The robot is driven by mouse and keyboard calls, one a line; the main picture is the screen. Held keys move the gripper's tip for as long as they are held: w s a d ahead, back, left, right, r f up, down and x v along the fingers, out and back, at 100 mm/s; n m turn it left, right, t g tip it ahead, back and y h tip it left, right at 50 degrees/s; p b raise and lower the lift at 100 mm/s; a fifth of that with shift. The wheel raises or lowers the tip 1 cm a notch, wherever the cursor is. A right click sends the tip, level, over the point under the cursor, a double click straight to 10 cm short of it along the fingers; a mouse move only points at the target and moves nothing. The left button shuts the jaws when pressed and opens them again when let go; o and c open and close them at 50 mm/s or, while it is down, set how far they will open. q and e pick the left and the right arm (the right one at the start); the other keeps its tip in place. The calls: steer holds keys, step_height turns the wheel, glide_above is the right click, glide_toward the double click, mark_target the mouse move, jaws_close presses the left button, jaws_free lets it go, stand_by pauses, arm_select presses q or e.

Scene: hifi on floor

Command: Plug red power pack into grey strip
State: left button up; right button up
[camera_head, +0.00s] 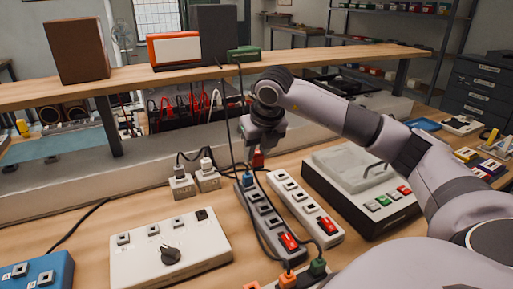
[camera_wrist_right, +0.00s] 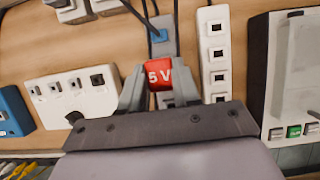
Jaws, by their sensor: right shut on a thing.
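My right gripper (camera_head: 260,150) is shut on the red power pack (camera_head: 257,159), mostly hidden in the head view. In the right wrist view the red power pack (camera_wrist_right: 160,74) shows the marking "5 V" between both fingers (camera_wrist_right: 162,88). The grey strip (camera_head: 262,218) lies on the bench, with a blue plug (camera_head: 248,179) at its far end and a red switch (camera_head: 289,241) at its near end. In the wrist view the pack covers part of the grey strip (camera_wrist_right: 165,48). I cannot tell whether they touch. My left gripper is out of view.
A white strip (camera_head: 288,192) with a red switch lies close right of the grey one. White adapters (camera_head: 182,187) and a white box with a knob (camera_head: 170,255) are left. A machine with coloured buttons (camera_head: 345,175) is right. A black cable (camera_head: 226,120) hangs beside the gripper.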

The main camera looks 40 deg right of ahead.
mark_target(259, 165)
steer(key=shift+f+b, duration=2)
steer(key=shift+f, duration=0.75)
steer(key=shift+f+b, duration=0.3)
steer(key=shift+f, duration=0.1)
steer(key=shift+f+b, duration=0.5)
steer(key=shift+f, duration=0.15)
steer(key=shift+w+f+b, duration=0.1)
steer(key=shift+f+b, duration=0.45)
steer(key=shift+f, duration=0.2)
steer(key=shift+f, duration=0.25)
stand_by(0.7)
steer(key=o, duration=1)
